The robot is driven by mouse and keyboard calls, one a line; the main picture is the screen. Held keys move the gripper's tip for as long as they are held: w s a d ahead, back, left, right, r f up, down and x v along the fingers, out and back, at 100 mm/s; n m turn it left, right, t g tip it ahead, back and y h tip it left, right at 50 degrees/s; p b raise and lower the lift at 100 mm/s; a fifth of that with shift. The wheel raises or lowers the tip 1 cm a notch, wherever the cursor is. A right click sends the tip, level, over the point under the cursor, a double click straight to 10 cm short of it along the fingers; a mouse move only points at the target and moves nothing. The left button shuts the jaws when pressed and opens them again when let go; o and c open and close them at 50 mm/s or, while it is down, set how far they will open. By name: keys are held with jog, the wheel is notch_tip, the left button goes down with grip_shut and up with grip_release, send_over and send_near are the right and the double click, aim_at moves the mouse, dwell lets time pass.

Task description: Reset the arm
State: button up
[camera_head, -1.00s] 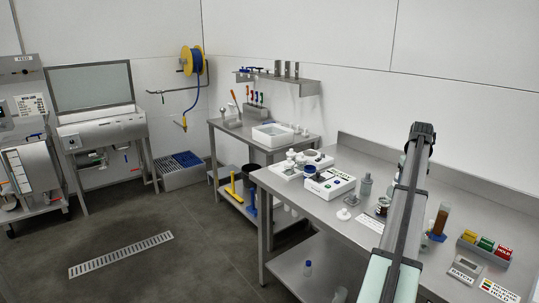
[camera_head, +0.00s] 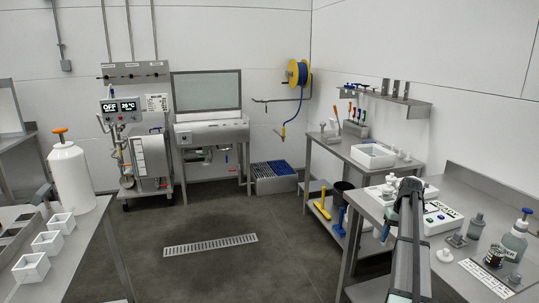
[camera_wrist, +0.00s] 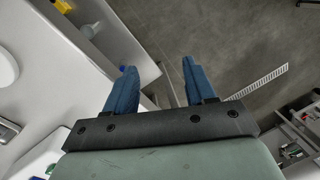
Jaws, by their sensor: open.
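My gripper (camera_wrist: 158,88) shows in the wrist view with two blue fingers spread apart and nothing between them. Grey floor and the edge of a bench or shelf lie beyond the fingertips. In the head view my arm reaches up from the bottom right, in front of the right-hand steel bench (camera_head: 490,197). The gripper's fingers are mostly hidden behind the arm there.
White instruments and bottles stand on the right bench close to my arm. A white pump bottle (camera_head: 72,172) and small white cups (camera_head: 48,243) stand on the left bench. The floor between, with a drain grate (camera_head: 210,245), is clear.

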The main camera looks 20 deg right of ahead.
jog(key=s+a+f+n+g, duration=0.2)
jog(key=a+f, duration=2.3)
jog(key=s+a+f+g, duration=0.2)
jog(key=s+a+f, duration=0.9)
jog(key=a+f, duration=0.2)
jog(key=s+a+f+n+g, duration=0.1)
jog(key=s+a+f, duration=0.2)
jog(key=s, duration=0.6)
jog(key=s+a+f+n+g+h, duration=0.1)
jog(key=s+a+f, duration=0.2)
jog(key=s+a, duration=0.3)
jog(key=s+a+f+g, duration=0.1)
jog(key=s+a+f, duration=0.2)
jog(key=s, duration=1)
jog(key=shift+s+a+n+h, duration=0.2)
jog(key=shift+a+n+h, duration=0.2)
jog(key=shift+a, duration=0.3)
